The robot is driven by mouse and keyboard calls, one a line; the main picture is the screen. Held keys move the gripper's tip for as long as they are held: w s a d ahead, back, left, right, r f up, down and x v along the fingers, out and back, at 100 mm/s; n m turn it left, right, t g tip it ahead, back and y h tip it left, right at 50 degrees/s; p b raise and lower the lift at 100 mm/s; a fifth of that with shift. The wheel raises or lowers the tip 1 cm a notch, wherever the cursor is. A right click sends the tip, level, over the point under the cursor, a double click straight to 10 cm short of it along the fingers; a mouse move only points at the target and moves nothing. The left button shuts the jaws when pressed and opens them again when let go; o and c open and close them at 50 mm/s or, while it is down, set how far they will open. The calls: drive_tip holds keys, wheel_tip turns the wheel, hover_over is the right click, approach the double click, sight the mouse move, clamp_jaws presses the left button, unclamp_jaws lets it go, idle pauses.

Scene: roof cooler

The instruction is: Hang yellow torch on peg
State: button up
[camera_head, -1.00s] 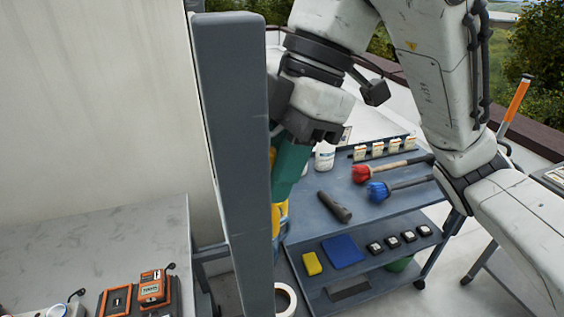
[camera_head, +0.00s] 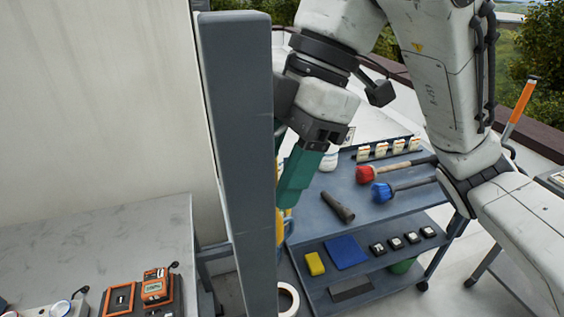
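My gripper (camera_head: 298,178), with teal fingers, points down beside the tall grey column, which hides part of it. I cannot see a gap between the fingers or what lies between them. A yellow thing (camera_head: 280,228) shows in part just below the fingertips, at the column's right edge. It may be the yellow torch, but most of it is hidden, and I cannot tell whether the gripper touches it. No peg can be made out.
A blue-grey cart (camera_head: 313,226) stands right of the column, with a dark cylinder (camera_head: 337,207), a red brush (camera_head: 366,174) and a blue brush (camera_head: 381,192) on top. Its lower shelf holds a yellow block (camera_head: 314,264). A grey table (camera_head: 120,235) with orange devices (camera_head: 154,285) is at left.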

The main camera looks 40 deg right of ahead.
drive_tip(key=shift+s+a+f, duration=0.25)
drive_tip(key=shift+a+f, duration=0.05)
drive_tip(key=shift+f, duration=0.35)
drive_tip(key=v, duration=1.2)
drive_tip(key=shift+w+r, duration=0.1)
drive_tip(key=shift+w, duration=0.2)
